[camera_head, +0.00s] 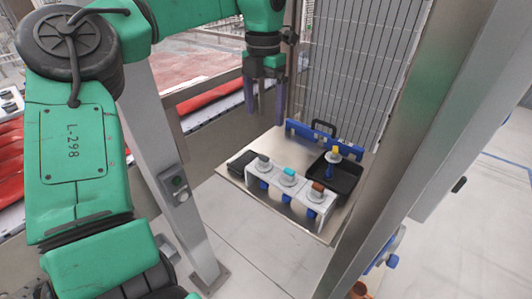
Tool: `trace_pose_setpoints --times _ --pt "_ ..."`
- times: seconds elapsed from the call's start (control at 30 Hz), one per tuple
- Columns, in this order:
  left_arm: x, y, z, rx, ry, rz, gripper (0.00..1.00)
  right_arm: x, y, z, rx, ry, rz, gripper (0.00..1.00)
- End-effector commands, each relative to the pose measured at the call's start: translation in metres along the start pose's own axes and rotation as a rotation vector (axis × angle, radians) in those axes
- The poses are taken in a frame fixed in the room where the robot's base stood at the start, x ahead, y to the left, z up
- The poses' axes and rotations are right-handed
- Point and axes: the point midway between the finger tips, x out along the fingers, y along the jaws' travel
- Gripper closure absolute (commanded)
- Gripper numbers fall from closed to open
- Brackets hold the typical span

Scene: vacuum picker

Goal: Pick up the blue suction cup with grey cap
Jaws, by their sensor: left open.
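The blue suction cup with grey cap (263,161) stands upright at the left end of a pale rack (301,195) on the metal table. Its dark grey cap is on top, and its blue lower part shows under the rack plate. My left gripper (266,112) hangs above and behind the rack with its fingers pointing down. It is open, with nothing between the fingers, and clear of the grey-capped cup. My right gripper is not in view.
Cups with a cyan cap (289,172) and a brown cap (318,187) share the rack. A yellow-capped cup (335,151) stands by a black tray (347,181). A wire mesh fence (355,65) rises behind. Metal posts (165,155) flank the table.

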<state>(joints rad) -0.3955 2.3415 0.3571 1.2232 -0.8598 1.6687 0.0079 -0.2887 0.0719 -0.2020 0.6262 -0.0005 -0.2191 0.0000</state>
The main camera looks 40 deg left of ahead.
Motion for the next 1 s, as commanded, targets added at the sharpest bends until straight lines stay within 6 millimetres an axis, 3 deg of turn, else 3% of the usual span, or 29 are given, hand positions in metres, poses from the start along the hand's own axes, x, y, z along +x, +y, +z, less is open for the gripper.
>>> trace_pose_setpoints --times 0.17,0.3,0.43,0.53,0.67,0.8,1.0 --pt "0.025 -0.001 -0.001 0.005 0.004 -0.001 0.08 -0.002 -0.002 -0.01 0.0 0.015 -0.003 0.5" --pt "0.062 -0.001 -0.001 0.004 0.006 -0.001 0.08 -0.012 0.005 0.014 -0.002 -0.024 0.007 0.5" --pt "0.086 0.0 0.0 0.002 0.002 0.001 0.08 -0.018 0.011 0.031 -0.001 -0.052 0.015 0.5" --pt "0.097 0.0 0.0 0.003 0.004 0.0 0.08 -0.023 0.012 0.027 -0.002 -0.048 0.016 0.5" --pt "0.119 0.001 0.001 0.002 0.006 -0.001 0.08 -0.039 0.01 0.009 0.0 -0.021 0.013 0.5" --pt "0.142 0.001 0.002 0.001 0.001 0.001 0.08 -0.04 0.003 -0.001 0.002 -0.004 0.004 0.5" --pt "0.145 0.001 0.002 0.001 -0.001 0.002 0.08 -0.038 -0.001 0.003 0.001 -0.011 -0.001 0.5"
